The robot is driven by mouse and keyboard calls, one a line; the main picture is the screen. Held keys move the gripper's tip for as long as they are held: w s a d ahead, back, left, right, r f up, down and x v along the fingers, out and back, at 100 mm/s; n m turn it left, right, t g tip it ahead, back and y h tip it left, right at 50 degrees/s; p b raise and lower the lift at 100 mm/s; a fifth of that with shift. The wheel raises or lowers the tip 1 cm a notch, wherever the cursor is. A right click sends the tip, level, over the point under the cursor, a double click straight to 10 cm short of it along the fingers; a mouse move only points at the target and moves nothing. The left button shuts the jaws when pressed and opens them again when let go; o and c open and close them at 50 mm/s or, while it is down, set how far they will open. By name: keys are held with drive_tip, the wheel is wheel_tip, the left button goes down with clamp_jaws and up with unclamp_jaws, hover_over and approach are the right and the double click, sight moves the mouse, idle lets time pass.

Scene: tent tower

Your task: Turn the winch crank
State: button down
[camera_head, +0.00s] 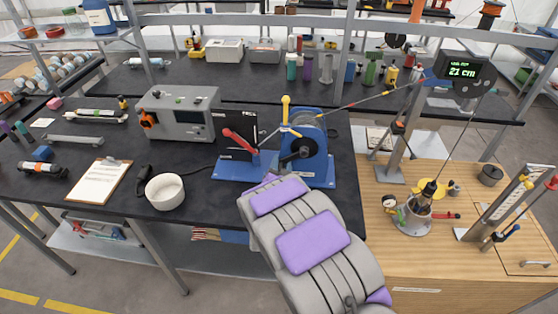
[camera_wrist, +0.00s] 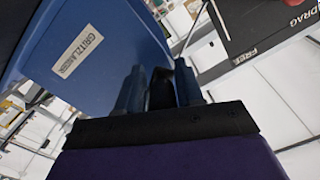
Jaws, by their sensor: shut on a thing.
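The winch (camera_head: 312,130) stands on a blue base plate (camera_head: 232,168) on the black bench, with a blue side plate, a yellow lever (camera_head: 286,112) and a black crank (camera_head: 298,150) at its front. My arm reaches up from below, and its purple-padded end hides the crank's handle and my fingers in the head view. In the wrist view, my gripper (camera_wrist: 160,92) is shut on a dark part, apparently the crank handle (camera_wrist: 162,88), beside the blue winch plate (camera_wrist: 85,45). A cable runs from the winch up to the right.
A red lever (camera_head: 238,141) stands by a black panel marked DRAG and FREE (camera_wrist: 265,25), left of the winch. A display (camera_head: 464,70) reads 21 cm. A metal post (camera_head: 400,140) stands right.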

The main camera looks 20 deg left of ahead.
drive_tip(key=n+p, duration=0.1)
drive_tip(key=d+f+n, duration=0.1)
drive_tip(key=n, duration=0.1)
drive_tip(key=shift+w+d+f+p, duration=0.2)
drive_tip(key=shift+p, duration=0.2)
drive_tip(key=c, duration=0.9)
unclamp_jaws()
drive_tip(key=shift+s, duration=0.15)
drive_tip(key=shift+p+v, duration=3.8)
drive_tip(key=shift+v, duration=4.75)
